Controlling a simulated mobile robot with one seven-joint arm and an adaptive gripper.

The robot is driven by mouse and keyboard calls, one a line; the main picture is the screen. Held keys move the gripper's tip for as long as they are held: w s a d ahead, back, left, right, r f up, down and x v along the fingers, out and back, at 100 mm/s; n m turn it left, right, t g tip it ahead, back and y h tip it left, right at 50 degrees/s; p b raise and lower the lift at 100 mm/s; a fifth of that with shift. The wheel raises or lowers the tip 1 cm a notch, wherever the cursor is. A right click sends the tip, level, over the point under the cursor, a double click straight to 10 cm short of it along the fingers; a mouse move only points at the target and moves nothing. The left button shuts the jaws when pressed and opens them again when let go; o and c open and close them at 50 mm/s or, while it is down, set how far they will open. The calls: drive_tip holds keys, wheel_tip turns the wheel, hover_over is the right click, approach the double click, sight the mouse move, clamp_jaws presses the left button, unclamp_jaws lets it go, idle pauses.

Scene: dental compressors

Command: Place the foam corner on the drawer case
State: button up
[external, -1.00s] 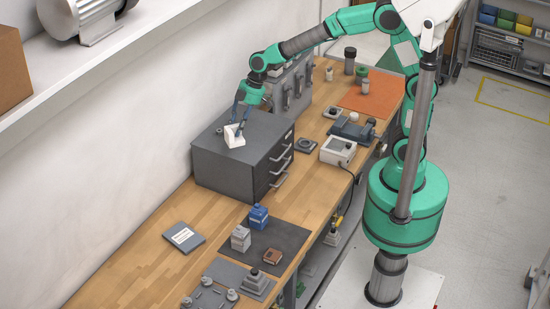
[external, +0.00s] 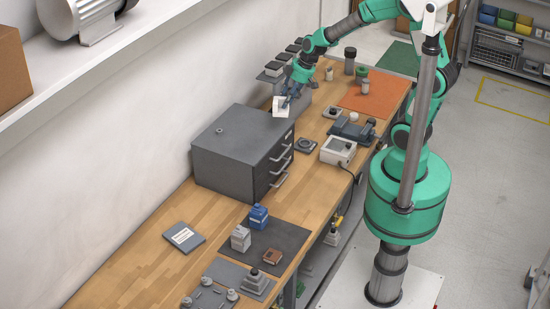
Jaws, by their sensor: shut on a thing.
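The foam corner (external: 281,107) is a small white block. My gripper (external: 287,101) is shut on it and holds it raised near the right back edge of the drawer case. The drawer case (external: 228,143) is a dark grey box with several handled drawers on its right side, standing on the wooden workbench against the wall. Whether the foam corner is over the case top or just past its edge, I cannot tell. A small round grey piece (external: 220,131) lies on the case top, which is otherwise bare.
On the workbench (external: 150,261), a white box device (external: 338,151) and a round dark piece (external: 306,146) stand right of the case. An orange mat (external: 376,98) lies behind.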

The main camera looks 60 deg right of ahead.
sight(287, 110)
wheel_tip(287, 110, down, 5)
drive_tip(key=shift+s+d, duration=0.1)
drive_tip(key=shift+d, duration=0.05)
idle(0.4)
drive_tip(key=w+p, duration=0.1)
drive_tip(key=w, duration=0.4)
drive_tip(key=w+f, duration=0.1)
drive_tip(key=w, duration=0.4)
drive_tip(key=w+d+p, duration=0.1)
drive_tip(key=w, duration=0.5)
drive_tip(key=shift+d+f+p, duration=0.1)
drive_tip(key=shift+f+p, duration=0.15)
drive_tip(key=shift+p, duration=0.1)
drive_tip(key=shift+f, duration=0.1)
drive_tip(key=shift+f, duration=1.65)
drive_tip(key=shift+f, duration=0.15)
drive_tip(key=o, duration=0.8)
